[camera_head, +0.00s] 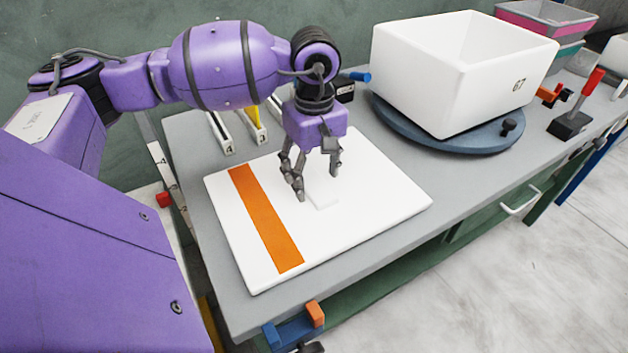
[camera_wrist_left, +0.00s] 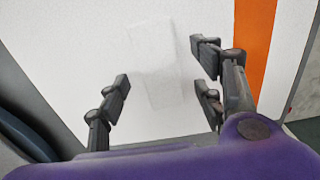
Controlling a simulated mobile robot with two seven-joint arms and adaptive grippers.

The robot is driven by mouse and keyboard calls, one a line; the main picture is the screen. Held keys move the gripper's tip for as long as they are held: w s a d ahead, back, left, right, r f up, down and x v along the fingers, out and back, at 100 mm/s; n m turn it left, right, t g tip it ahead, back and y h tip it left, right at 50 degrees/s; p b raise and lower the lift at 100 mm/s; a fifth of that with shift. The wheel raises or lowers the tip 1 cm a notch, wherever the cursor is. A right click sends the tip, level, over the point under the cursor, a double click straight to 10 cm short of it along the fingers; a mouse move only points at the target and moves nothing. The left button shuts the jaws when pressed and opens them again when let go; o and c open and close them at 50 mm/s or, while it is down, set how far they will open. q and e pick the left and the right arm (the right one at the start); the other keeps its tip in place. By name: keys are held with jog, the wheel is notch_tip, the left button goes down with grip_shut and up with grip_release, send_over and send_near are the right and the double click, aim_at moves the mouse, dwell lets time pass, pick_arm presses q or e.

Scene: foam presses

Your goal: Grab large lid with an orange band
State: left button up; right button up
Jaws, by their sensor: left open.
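The large white lid (camera_head: 350,225) with an orange band (camera_head: 265,220) lies flat on the grey workbench. A low white raised handle (camera_head: 324,198) sits near its middle. My left gripper (camera_head: 315,185) is open above the lid, over the handle. In the left wrist view the fingers (camera_wrist_left: 165,90) stand apart on both sides of the handle (camera_wrist_left: 157,65), with the orange band (camera_wrist_left: 253,45) to the right. Whether the fingertips touch the lid I cannot tell. My right gripper is not in view.
A red-handled lever (camera_head: 580,105) and stacked bins (camera_head: 545,20) are farther right. A blue and orange clamp (camera_head: 293,328) is on the front edge. Numbered slots (camera_head: 222,135) are behind the lid.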

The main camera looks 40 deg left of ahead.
pick_arm(q)
jog(key=shift+f, duration=0.85)
jog(key=shift+c, duration=0.5)
jog(key=c, duration=1.2)
jog(key=shift+o, duration=0.2)
jog(key=shift+r, duration=0.1)
